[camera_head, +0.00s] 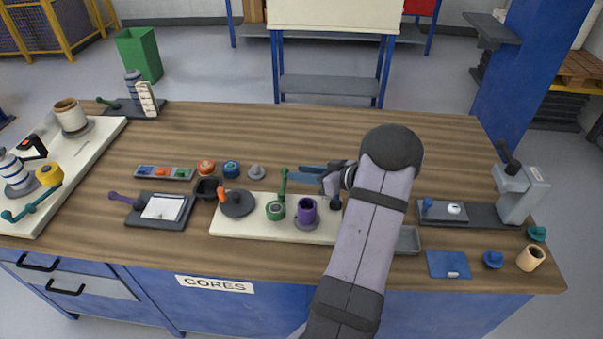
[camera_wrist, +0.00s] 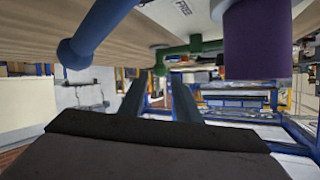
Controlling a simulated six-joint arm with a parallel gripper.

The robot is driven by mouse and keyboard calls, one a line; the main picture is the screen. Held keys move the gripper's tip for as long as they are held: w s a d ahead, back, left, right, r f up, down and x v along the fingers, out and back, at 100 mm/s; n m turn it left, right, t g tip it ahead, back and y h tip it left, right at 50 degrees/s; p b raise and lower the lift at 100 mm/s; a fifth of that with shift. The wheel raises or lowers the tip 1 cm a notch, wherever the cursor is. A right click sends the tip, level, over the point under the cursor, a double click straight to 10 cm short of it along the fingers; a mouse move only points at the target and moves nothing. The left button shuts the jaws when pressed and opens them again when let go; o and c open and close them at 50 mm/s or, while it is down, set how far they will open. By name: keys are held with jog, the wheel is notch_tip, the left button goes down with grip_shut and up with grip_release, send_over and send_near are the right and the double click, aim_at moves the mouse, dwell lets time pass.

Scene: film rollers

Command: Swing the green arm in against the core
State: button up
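The green arm (camera_head: 283,182) stands up from the pale board beside the green round hub (camera_head: 275,210). The purple core (camera_head: 307,212) is a hollow upright cylinder just right of that hub. My gripper (camera_head: 302,172) reaches in from the right, its fingers pointing left at the green arm's upper part. In the wrist view my gripper's two fingers (camera_wrist: 159,82) are apart, with nothing clamped between them. The green arm's end (camera_wrist: 160,64) appears in line with the gap; I cannot tell whether it is between the tips. The purple core (camera_wrist: 258,40) is at upper right.
The pale board (camera_head: 240,220) also carries a grey disc (camera_head: 237,204) with an orange peg. A thick blue rod (camera_wrist: 95,35) is close in the wrist view. Small rollers (camera_head: 231,169) lie behind the board. My forearm hides the board's right end.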

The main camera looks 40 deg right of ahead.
jog(key=shift+t+h, duration=0.3)
jog(key=shift+h, duration=0.3)
jog(key=d+r+p, duration=0.1)
jog(key=r, duration=0.1)
jog(key=s+d+r+p, duration=0.1)
jog(key=r, duration=0.2)
jog(key=d+r+p, duration=0.1)
jog(key=r, duration=0.1)
jog(key=shift+s+d+r, duration=0.25)
jog(key=shift+s, duration=0.05)
grip_shut()
jog(key=s+r+g+p, duration=0.1)
jog(key=s+r+p, duration=0.2)
jog(key=s+r, duration=0.1)
jog(key=s+a+f+n+g+b, duration=0.1)
jog(key=s+a+f+n+g, duration=0.2)
jog(key=f, duration=0.4)
jog(key=shift+m+h, duration=0.3)
jog(key=shift+m, duration=0.4)
jog(key=x, duration=0.8)
jog(key=shift+w+d+f+p, duration=0.1)
jog(key=shift+d+f+p, duration=0.1)
jog(key=shift+f+p, duration=0.25)
jog(key=shift+w+a+r+p, duration=0.15)
jog(key=shift+w+p, duration=0.2)
jog(key=shift+w, duration=0.75)
jog(key=shift+w+a+r, duration=0.1)
jog(key=shift+w+a, duration=0.1)
jog(key=shift+w, duration=0.7)
